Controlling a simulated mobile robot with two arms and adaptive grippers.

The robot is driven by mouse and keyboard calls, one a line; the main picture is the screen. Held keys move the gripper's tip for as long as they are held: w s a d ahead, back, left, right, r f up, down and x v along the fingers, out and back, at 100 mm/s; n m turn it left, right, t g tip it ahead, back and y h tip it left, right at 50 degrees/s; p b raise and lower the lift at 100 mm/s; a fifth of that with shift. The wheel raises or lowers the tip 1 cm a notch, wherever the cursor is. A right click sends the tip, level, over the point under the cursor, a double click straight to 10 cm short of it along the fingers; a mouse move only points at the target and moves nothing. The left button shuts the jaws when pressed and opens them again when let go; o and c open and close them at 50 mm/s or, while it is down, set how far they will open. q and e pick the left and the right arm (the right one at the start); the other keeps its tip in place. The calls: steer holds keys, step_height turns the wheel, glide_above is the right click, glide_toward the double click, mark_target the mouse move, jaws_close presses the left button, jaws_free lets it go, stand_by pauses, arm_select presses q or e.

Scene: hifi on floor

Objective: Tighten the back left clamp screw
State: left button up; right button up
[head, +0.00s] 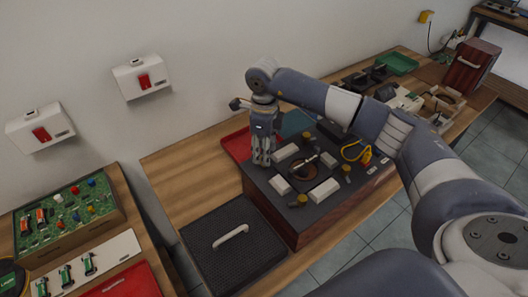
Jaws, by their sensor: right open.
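A wooden box with a dark top plate (324,200) stands on the bench, carrying several pale blocks. Three brass clamp screws show on it: one at the back (306,137), one at the near left (299,200) and one at the right (346,169). No screw shows at the plate's back left corner, where my right gripper (262,161) points down and covers the spot. Its fingers are open and close together in this view. I cannot tell whether they touch a screw there. My left gripper is not in view.
A red tray (236,145) lies behind the box, and a black ribbed mat or lid with a pale handle (231,236) lies at its left. A yellow cable (352,152) lies on the plate's right. Bare wood (185,190) shows left of the box.

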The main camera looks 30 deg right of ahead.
steer(key=shift+f, duration=1.45)
jaws_close()
